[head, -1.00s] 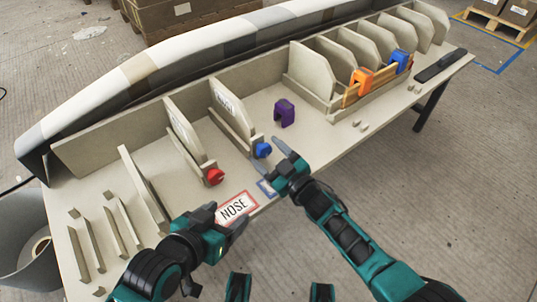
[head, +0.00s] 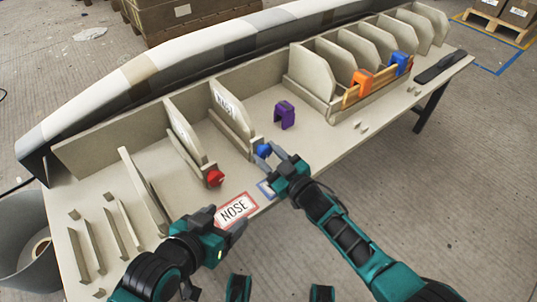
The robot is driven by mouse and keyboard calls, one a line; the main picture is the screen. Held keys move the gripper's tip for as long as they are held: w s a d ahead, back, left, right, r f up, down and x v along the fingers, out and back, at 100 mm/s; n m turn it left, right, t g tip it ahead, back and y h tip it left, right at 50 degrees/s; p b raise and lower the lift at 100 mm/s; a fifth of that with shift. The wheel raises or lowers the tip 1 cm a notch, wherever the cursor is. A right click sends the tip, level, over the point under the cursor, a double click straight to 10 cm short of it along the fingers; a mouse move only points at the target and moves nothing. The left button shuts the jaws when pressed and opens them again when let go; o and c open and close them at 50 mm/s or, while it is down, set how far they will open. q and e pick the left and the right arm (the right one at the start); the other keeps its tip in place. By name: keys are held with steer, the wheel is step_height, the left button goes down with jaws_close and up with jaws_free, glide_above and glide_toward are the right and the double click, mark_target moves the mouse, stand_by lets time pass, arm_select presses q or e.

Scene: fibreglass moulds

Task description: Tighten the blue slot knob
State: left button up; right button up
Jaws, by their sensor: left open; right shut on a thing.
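The blue slot knob (head: 264,151) is at the front end of a slot whose upright panel (head: 231,108) stands on the table. My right gripper (head: 272,156) is at the knob, with its fingers shut on it. The fingers partly cover the knob. My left gripper (head: 238,221) is open and empty, low over the table's front edge by the NOSE label. A red knob (head: 215,178) sits at the front of the neighbouring slot to the left.
A purple clip (head: 285,114) stands on the table behind the blue knob. An orange clip (head: 362,83) and a blue clip (head: 400,63) sit on a wooden rack at right. The NOSE label (head: 236,208) lies at the front edge. Thin upright strips stand at left.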

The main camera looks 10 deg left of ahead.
steer(key=m, duration=0.3)
steer(key=shift+p, duration=0.3)
steer(key=shift+m, duration=1.6)
steer(key=o, duration=1.1)
steer(key=shift+c, duration=0.2)
